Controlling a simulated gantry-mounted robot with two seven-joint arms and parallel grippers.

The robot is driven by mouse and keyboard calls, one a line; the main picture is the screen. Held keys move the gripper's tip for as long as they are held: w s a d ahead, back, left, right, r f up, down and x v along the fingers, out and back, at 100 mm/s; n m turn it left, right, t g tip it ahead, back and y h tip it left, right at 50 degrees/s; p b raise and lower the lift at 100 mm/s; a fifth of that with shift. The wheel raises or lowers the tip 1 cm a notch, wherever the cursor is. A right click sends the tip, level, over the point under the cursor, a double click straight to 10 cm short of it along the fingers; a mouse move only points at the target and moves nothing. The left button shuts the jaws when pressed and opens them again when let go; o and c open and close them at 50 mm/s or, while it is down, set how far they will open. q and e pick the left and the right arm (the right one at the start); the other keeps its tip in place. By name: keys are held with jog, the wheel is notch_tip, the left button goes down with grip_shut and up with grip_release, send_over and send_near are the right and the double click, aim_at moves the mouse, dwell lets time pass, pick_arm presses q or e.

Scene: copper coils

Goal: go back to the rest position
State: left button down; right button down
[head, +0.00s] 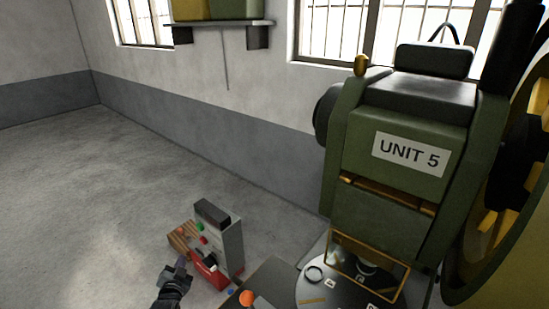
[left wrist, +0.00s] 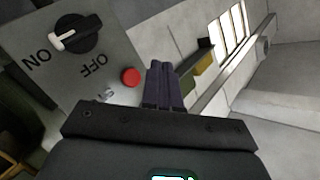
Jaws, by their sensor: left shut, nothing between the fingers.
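My left gripper (head: 181,267) is low in the head view, in front of a grey and red control box (head: 230,245). In the left wrist view the left gripper (left wrist: 165,68) has its dark fingers together, with nothing between them. Beside the fingers is a grey panel (left wrist: 48,82) with a black rotary switch (left wrist: 80,35), whose white mark is by the ON label. A red button (left wrist: 131,77) on the panel is close to the left of the fingertips in the picture. I cannot tell whether they touch. My right gripper is not in view.
A large green machine (head: 400,150) labelled UNIT 5 stands on the right, with a round dark plate (head: 335,290) below it. A shelf (head: 222,23) hangs on the back wall. The floor (head: 80,200) on the left is clear.

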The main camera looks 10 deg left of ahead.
pick_arm(q)
jog(key=s+d+f+g, duration=0.1)
jog(key=s+f+g, duration=0.1)
jog(key=s+f, duration=0.6)
jog(key=s+d+f+m+g+h, duration=0.1)
jog(key=s+d+f+m+h, duration=0.25)
jog(key=s+d, duration=0.6)
jog(key=s+d+r+n+g+h, duration=0.1)
jog(key=s+d+r+g, duration=0.1)
jog(key=s+d, duration=0.35)
jog(key=s+d+r+n+g+h, duration=0.1)
jog(key=s+d+r+g, duration=0.15)
jog(key=s, duration=0.55)
jog(key=s+d+r+n+g, duration=0.35)
jog(key=s+r, duration=0.25)
jog(key=s, duration=0.3)
notch_tip(320, 180, up, 30)
jog(key=p, duration=3)
jog(key=shift+w+r+g, duration=0.15)
jog(key=shift+g, duration=0.25)
jog(key=shift+a, duration=0.1)
